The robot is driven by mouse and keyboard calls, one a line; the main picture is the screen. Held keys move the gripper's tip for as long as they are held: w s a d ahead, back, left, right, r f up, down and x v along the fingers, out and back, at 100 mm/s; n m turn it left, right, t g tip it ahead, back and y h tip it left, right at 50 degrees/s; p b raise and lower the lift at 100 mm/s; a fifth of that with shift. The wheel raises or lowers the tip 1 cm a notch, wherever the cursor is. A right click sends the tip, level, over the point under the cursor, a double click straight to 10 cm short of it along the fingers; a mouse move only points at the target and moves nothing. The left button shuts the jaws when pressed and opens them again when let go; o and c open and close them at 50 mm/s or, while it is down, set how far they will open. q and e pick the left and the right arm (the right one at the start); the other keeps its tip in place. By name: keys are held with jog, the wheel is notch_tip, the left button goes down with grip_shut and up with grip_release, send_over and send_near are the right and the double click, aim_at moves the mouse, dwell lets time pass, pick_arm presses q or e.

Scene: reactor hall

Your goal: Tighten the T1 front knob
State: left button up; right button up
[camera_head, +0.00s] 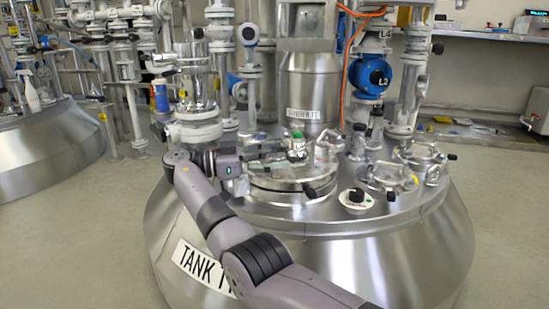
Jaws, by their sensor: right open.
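The steel tank (390,245) labelled "TANK T1", its last character partly covered by my arm, fills the middle of the head view. A round lid (275,183) lies on its top, with a dark knob (309,190) at its front edge. A second black knob (356,195) sits on a white disc with a green mark, to the right. I cannot tell which is the front knob. My right gripper (272,148) is open above the lid, pointing right toward a green-topped fitting (297,143). I cannot tell whether they touch. My left gripper is out of view.
A tall steel cylinder (310,88), pipes and a blue valve (371,77) stand behind the lid. An orange cable (345,70) hangs there. Clamped ports (388,176) crowd the tank top at right. Another tank (50,150) stands left; open floor (505,220) lies right.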

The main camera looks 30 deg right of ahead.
aim_at(274, 154)
notch_tip(274, 154, up, 10)
jog(key=shift+r, duration=0.1)
dwell(0.4)
jog(key=shift+w, duration=0.1)
